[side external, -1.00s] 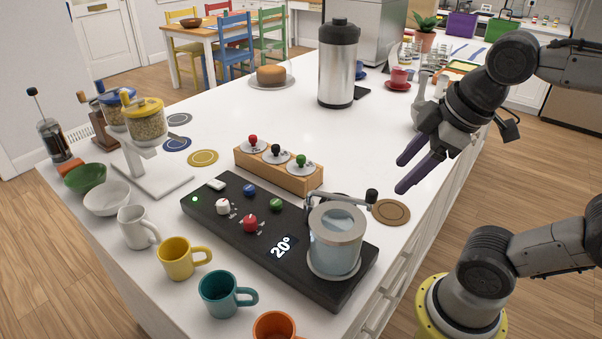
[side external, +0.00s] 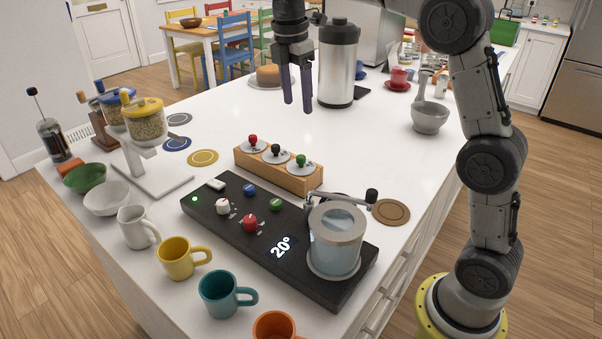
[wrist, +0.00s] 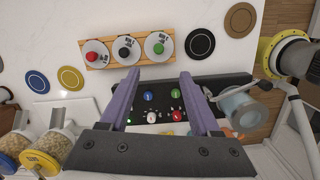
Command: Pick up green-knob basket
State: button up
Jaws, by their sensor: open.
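The green-knob basket (side external: 301,164) sits in the right end of a wooden holder (side external: 250,169), beside a black-knob basket (side external: 276,153) and a red-knob basket (side external: 253,143). In the wrist view the green-knob basket (wrist: 158,45) is at the right of the row, above the fingertips in the picture. My gripper (side external: 297,108) points down, open and empty, above the counter behind the holder in the side view. Its purple fingers show in the wrist view (wrist: 160,78), apart from the baskets. The lower parts of the baskets are hidden in the holder.
A black control panel (side external: 235,218) with a glass kettle (side external: 335,240) lies in front of the holder. A tall steel dispenser (side external: 337,68) stands just right of my gripper. Several mugs line the front edge, including a yellow mug (side external: 176,259).

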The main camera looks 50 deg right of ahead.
send_over(301, 156)
jog(key=f, duration=0.9)
jog(key=shift+a+f, duration=0.15)
jog(key=shift+a, duration=0.05)
jog(key=shift+w+d+f, duration=0.1)
jog(key=shift+d+f, duration=0.05)
jog(key=shift+f, duration=2.5)
grip_shut()
